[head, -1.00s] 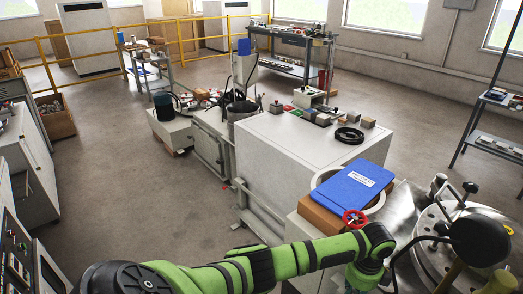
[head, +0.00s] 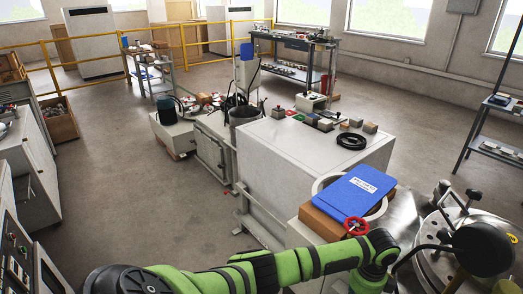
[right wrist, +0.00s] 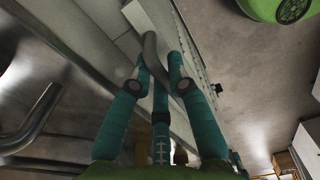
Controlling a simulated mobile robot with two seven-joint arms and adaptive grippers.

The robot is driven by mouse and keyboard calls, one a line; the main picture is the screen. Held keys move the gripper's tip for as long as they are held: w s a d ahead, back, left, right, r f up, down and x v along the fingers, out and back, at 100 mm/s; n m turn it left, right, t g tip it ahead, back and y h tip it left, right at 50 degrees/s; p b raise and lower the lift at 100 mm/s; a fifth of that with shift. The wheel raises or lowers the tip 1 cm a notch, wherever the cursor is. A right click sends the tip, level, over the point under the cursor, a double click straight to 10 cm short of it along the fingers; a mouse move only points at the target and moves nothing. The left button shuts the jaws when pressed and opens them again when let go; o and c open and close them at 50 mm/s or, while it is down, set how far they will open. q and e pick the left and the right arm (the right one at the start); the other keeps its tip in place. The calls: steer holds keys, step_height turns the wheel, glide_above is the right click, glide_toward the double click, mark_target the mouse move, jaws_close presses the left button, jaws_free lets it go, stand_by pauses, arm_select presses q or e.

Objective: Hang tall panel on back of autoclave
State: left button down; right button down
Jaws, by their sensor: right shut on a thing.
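In the right wrist view, the teal fingers of my right gripper (right wrist: 160,75) close around the end of a dark grey curved bar (right wrist: 152,45). Whether this bar belongs to the tall panel cannot be told. A round metal lid with bolts and knobs (head: 432,250), possibly part of the autoclave, is at the right edge of the head view. No tall panel can be clearly made out there. My green left arm crosses the bottom of the head view from the left. Its gripper is below the frame.
Open floor (head: 110,180) is on the left.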

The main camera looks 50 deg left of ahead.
arm_select(q)
steer(key=shift+d, duration=0.2)
arm_select(e)
steer(key=shift+a, duration=0.25)
